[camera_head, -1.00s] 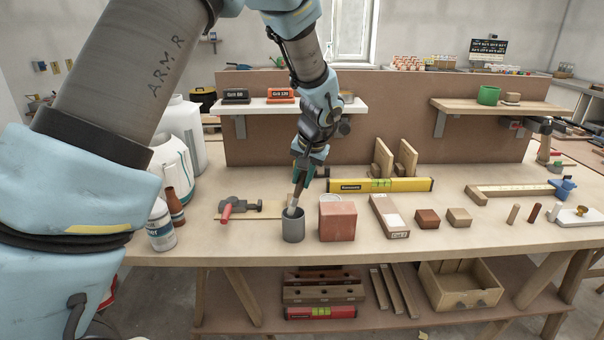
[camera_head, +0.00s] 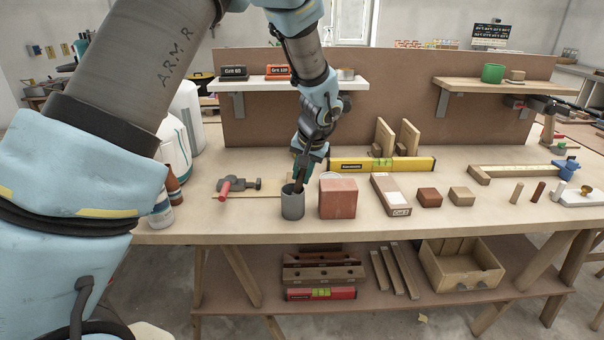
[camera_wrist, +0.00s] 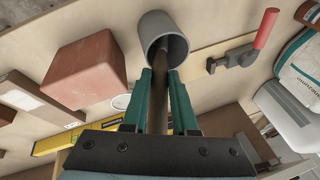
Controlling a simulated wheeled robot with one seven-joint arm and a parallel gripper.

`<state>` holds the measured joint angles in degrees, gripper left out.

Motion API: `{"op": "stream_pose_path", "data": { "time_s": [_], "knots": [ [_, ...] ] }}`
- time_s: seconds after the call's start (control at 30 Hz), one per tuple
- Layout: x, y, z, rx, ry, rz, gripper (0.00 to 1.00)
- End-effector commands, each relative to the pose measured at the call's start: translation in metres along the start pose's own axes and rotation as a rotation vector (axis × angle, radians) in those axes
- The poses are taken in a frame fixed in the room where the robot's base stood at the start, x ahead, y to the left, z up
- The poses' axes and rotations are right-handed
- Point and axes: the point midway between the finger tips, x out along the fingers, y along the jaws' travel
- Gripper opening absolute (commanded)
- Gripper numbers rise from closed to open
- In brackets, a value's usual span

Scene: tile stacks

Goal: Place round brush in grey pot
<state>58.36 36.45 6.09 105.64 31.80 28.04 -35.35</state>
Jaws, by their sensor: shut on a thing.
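The grey pot (camera_head: 293,206) stands on the workbench, left of a red-brown block. My gripper (camera_head: 300,176) is just above the pot, pointing down, and is shut on the round brush (camera_head: 299,187). The brush's lower end is inside the pot and its tip is hidden by the pot wall. In the wrist view the brush handle (camera_wrist: 155,63) runs between the green fingers of my gripper (camera_wrist: 158,75) into the mouth of the pot (camera_wrist: 163,32).
The red-brown block (camera_head: 338,199) stands close to the pot's right. A red-handled clamp (camera_head: 236,186) lies behind left. A yellow level (camera_head: 384,164) lies behind right. White bottles (camera_head: 186,118) stand at the left. The bench edge is just in front of the pot.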

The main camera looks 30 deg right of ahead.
Motion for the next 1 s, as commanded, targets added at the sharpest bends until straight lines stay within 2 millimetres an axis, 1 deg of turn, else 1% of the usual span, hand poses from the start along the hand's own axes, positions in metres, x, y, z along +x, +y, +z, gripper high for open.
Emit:
{"op": "stream_pose_path", "data": {
  "time_s": [0.03, 0.3, 0.33, 0.87, 1.0],
  "knots": [
    [0.0000, 0.0000, 0.0000, 0.000, 0.000, 0.000, 0.30],
    [-0.0001, 0.0000, 0.0000, 0.000, 0.000, 0.000, 0.60],
    [0.0000, 0.0000, 0.0000, 0.000, 0.000, 0.000, 0.61],
    [-0.0001, 0.0000, 0.0000, 0.000, 0.000, 0.000, 0.61],
    [-0.0006, 0.0035, 0.0029, 0.001, 0.001, 0.000, 0.61]
  ]
}}
